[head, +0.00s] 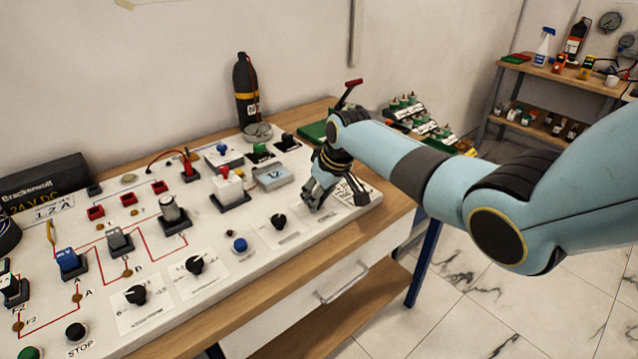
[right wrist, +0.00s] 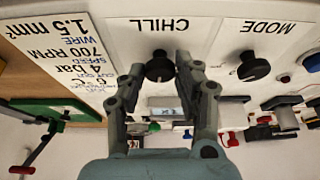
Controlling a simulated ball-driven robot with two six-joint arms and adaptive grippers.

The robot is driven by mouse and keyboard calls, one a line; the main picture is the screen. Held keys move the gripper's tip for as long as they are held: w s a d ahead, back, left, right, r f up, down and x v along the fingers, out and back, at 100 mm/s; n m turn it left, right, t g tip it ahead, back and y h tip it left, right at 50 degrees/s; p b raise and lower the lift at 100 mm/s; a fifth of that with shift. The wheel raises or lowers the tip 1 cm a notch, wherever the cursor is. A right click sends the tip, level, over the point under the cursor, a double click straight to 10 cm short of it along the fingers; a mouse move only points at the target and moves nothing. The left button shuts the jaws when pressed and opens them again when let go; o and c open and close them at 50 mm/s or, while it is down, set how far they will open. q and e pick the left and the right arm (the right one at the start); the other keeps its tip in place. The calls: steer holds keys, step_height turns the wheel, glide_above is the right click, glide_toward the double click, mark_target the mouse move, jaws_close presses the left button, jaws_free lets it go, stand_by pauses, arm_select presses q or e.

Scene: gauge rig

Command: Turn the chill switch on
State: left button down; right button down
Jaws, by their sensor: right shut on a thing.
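The chill switch (right wrist: 159,67) is a black rotary knob on a white plate marked CHILL, seen upside down in the right wrist view. My right gripper (right wrist: 161,70) has its fingertips on either side of the knob and is shut on it. In the head view my right gripper (head: 314,197) reaches down to the right end of the white panel and hides the chill switch. Which way the knob's pointer faces is too small to tell. My left gripper is not in view.
The mode knob (right wrist: 253,66) is beside the chill switch; it also shows in the head view (head: 278,221). A printed label card (right wrist: 75,60) lies on the other side. A grey display block (head: 272,177) and a green-based lever device (head: 313,131) stand behind.

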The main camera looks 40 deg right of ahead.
steer(key=m+h+p, duration=0.1)
steer(key=m, duration=0.1)
steer(key=shift+a+r+m+p, duration=0.1)
steer(key=shift+a+m+p, duration=0.05)
steer(key=shift+m+p, duration=0.15)
steer(key=shift+m+h+p, duration=0.5)
steer(key=shift+m, duration=1.1)
steer(key=c, duration=0.9)
jaws_free()
steer(key=shift+c, duration=0.2)
steer(key=v, duration=1.1)
steer(key=shift+a+r, duration=0.25)
steer(key=shift+r, duration=0.15)
steer(key=shift+s, duration=0.1)
